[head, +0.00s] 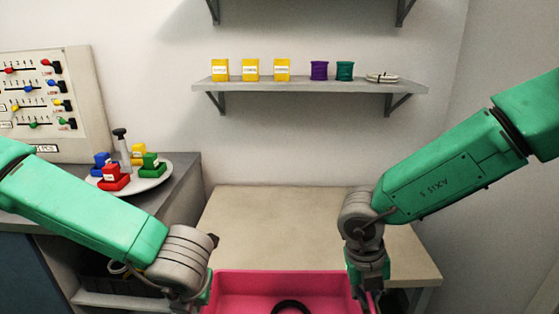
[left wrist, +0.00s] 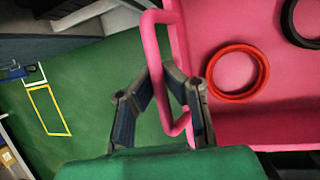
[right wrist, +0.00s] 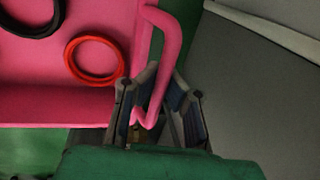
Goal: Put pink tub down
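The pink tub (head: 300,274) is at the bottom of the head view, cut off by the frame, in front of the beige table (head: 290,215). A black ring (head: 291,305) lies in it, and a red ring (left wrist: 213,84) shows in the left wrist view. My left gripper (left wrist: 168,75) has its fingers closed around the tub's left handle. My right gripper (right wrist: 165,78) has its fingers closed around the right handle. Green floor shows past the tub in both wrist views. The tub's underside is hidden.
The visible tabletop is bare. A grey counter at left holds a round plate (head: 152,180) with coloured blocks, beside a slider panel (head: 55,100). A wall shelf (head: 300,87) carries yellow boxes, purple and green spools and a pale coil.

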